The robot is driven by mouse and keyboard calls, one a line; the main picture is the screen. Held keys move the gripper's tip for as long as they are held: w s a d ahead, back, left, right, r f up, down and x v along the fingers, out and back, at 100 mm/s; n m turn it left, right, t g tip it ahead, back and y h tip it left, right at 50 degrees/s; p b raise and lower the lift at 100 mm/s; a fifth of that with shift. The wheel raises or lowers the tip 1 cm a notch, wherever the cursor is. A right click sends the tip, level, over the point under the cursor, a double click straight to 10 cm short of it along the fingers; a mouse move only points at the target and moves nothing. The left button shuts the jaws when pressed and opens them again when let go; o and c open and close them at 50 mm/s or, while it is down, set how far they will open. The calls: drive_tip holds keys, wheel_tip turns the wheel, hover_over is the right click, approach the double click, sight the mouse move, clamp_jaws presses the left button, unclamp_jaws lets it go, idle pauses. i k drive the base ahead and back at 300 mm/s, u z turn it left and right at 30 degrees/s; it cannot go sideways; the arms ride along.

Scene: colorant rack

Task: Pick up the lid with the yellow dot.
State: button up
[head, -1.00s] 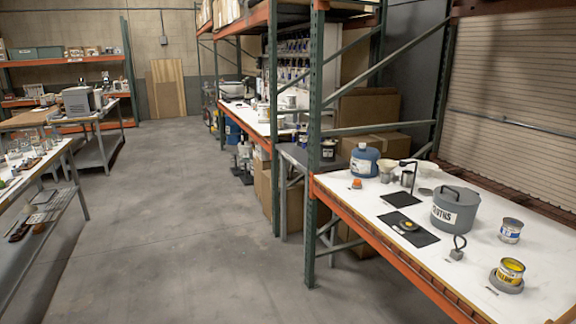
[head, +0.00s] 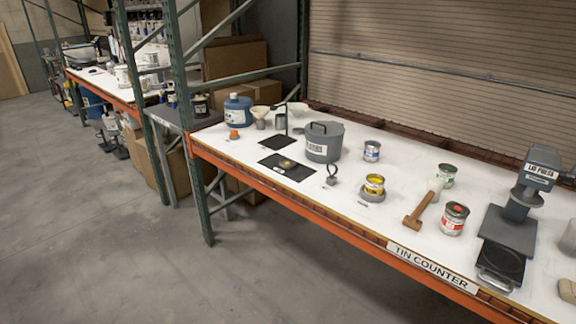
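A small round dark lid (head: 286,165) with a yellowish mark on it lies on a black mat (head: 298,177) on the white counter. It is small in the head view, so I cannot make out the dot clearly. A white label lies at the mat's front left part. My gripper and arm are not in view.
On the counter (head: 340,213) stand a grey lidded pot (head: 323,147), an open yellow tin (head: 374,185) on a grey round base, other tins, a mallet (head: 421,208) and a lid press (head: 517,215). A green rack post (head: 188,130) rises at the counter's left end.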

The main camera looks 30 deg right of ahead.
sight(287, 164)
drive_tip(key=z, duration=4.25)
drive_tip(key=i, duration=0.1)
drive_tip(key=u, duration=2.9)
drive_tip(key=k, duration=0.65)
drive_tip(key=u, duration=0.45)
drive_tip(key=i, duration=1.05)
drive_tip(key=u, duration=0.4)
